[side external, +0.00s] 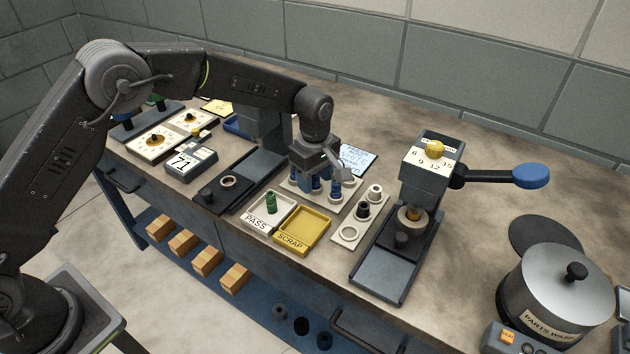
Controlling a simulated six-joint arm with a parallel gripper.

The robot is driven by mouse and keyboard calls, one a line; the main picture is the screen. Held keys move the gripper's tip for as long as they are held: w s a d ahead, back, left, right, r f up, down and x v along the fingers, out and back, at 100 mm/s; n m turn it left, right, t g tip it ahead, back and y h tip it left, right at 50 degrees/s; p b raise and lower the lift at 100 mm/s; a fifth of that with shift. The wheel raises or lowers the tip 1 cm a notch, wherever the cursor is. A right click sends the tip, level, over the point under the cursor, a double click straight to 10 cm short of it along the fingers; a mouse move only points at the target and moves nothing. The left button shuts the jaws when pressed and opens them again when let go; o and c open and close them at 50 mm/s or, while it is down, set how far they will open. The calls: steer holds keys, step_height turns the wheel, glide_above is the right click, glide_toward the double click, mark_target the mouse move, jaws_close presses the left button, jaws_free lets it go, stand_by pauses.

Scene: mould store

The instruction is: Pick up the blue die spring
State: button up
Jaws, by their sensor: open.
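A pale rack (292,186) stands mid-bench with several small upright blue pieces in it. The one at its front right, a blue die spring (335,190), stands upright. Another blue piece (316,186) stands just left of it. My gripper (322,174) is open, pointing down right above the rack, close to the tops of the blue pieces. The gripper and its wrist hide the back of the rack. I cannot tell whether a finger touches a spring, and nothing is seen held.
A white PASS tray (250,222) holds a green spring (271,203). A yellow SCRAP tray (302,240) is empty beside it. A white plate (348,235) with rings is to their right, then a press (425,185) with a blue-ended lever. A pot (555,290) stands far right.

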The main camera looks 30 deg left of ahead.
steer(key=shift+c, duration=0.2)
jaws_close()
steer(key=shift+r, duration=0.1)
step_height(320, 180, up, 13)
stand_by(1.0)
steer(key=shift+r, duration=0.1)
